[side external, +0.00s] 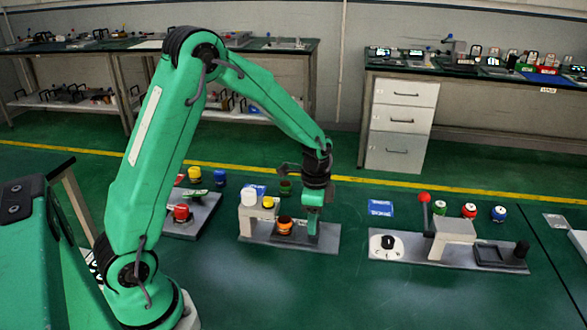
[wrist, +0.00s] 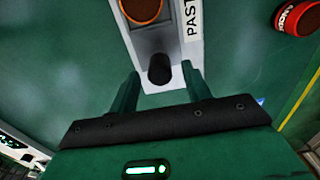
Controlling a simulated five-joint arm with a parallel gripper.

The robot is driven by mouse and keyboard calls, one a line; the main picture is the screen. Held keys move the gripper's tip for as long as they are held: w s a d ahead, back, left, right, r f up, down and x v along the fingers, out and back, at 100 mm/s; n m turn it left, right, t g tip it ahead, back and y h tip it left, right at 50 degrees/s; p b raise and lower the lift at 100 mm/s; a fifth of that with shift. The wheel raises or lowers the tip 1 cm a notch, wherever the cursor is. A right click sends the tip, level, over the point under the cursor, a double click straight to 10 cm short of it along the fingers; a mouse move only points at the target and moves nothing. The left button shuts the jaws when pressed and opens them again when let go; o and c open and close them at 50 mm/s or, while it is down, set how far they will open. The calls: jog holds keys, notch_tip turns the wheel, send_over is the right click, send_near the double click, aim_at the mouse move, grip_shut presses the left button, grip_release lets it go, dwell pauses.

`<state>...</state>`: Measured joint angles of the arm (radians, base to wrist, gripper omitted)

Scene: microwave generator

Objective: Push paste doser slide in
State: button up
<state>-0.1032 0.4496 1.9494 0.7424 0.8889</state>
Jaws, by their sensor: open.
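The paste doser (side external: 262,238) is a grey plate with a white-capped block, standing on the green table in the side view. An orange cup (side external: 285,227) sits on it, and the cup also shows at the top of the wrist view (wrist: 142,10). The doser's slide has a black knob (wrist: 160,69) at its near end in the wrist view. My gripper (side external: 313,232) is lowered over the right end of the doser. In the wrist view my gripper (wrist: 160,82) is open, with one finger on each side of the knob. Contact with the knob cannot be told.
A panel with a red-ball lever (side external: 424,198) stands to the right, and a plate with a red button (side external: 181,213) to the left.

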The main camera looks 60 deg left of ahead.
aim_at(295, 230)
jog(key=shift+f, duration=0.95)
grip_shut()
jog(key=shift+s+a, duration=1.7)
grip_release()
jog(key=shift+r, duration=0.1)
notch_tip(295, 230, up, 8)
jog(key=shift+f, duration=0.2)
